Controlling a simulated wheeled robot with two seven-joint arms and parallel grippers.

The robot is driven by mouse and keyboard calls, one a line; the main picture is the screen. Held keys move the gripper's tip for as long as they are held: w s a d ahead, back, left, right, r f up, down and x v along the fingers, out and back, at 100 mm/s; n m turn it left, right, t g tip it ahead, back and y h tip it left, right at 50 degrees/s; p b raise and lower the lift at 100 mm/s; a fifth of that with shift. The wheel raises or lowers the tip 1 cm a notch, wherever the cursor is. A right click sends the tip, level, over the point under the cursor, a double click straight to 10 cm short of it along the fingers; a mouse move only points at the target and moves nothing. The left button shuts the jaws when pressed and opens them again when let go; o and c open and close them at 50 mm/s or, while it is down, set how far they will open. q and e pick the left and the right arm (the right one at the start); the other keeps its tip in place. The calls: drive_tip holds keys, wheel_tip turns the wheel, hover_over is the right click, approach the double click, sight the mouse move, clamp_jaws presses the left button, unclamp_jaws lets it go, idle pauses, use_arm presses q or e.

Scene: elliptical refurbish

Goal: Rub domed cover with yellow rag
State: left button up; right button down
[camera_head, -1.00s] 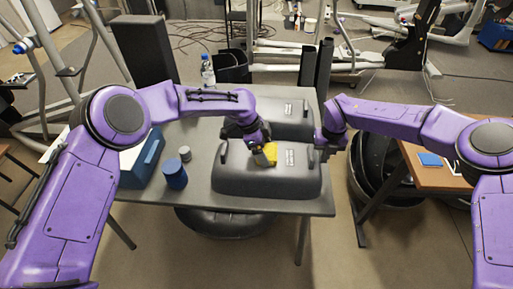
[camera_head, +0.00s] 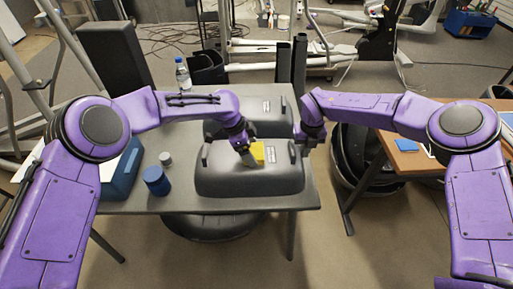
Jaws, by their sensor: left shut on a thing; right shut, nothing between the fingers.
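The grey domed cover (camera_head: 232,181) lies near the front edge of the grey table (camera_head: 140,198), with a handle at each end. My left gripper (camera_head: 249,160) is shut on the yellow rag (camera_head: 258,153) and holds it at the top of the cover. The rag appears to touch the cover, and the gripper hides part of it. My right gripper (camera_head: 308,142) is shut and empty, at the cover's right end by its handle. I cannot tell whether it touches the cover.
A second grey cover (camera_head: 268,108) lies behind. A blue jar (camera_head: 157,181), a small grey cylinder (camera_head: 166,158) and a blue box (camera_head: 122,172) stand on the left. A water bottle (camera_head: 182,75) is at the back. A wooden table (camera_head: 403,160) stands at right.

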sight(221, 156)
use_arm(q)
drive_tip(key=shift+a, duration=2.35)
drive_tip(key=shift+a+f, duration=0.1)
drive_tip(key=shift+a, duration=3.3)
drive_tip(key=shift+d, duration=7.05)
drive_tip(key=shift+a+r, duration=0.1)
drive_tip(key=shift+r, duration=3.05)
